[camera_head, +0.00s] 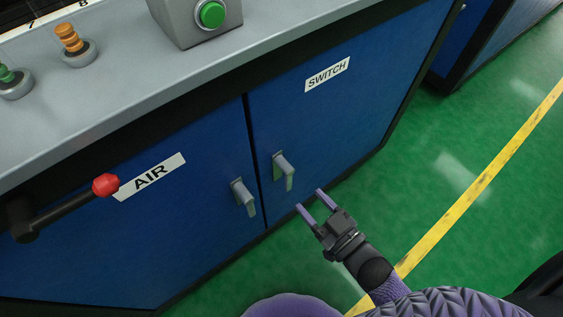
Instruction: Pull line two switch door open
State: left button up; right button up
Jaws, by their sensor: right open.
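The blue switch door (335,115) is the right door of the cabinet, with a white SWITCH label (327,75). It looks closed, flush with the door beside it. Its grey lever handle (284,171) sits near its left edge. My right gripper (311,200) is open and empty, with its purple fingers apart, just below and to the right of that handle. No contact with the handle shows. My left gripper is not in view.
The blue AIR door (120,235) on the left has its own grey handle (243,197). A black lever with a red knob (106,185) sticks out at the left. A green button box (211,14) stands on the grey top. Green floor (440,165) is clear at the right.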

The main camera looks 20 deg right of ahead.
aim_at(290, 179)
jog(key=b+x, duration=0.2)
jog(key=x, duration=0.5)
jog(key=shift+f, duration=0.1)
jog(key=shift+w+a+b, duration=0.2)
jog(key=shift+w+b, duration=0.1)
jog(key=shift+w, duration=0.15)
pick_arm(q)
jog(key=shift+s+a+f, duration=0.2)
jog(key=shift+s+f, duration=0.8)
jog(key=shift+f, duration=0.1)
pick_arm(e)
grip_shut()
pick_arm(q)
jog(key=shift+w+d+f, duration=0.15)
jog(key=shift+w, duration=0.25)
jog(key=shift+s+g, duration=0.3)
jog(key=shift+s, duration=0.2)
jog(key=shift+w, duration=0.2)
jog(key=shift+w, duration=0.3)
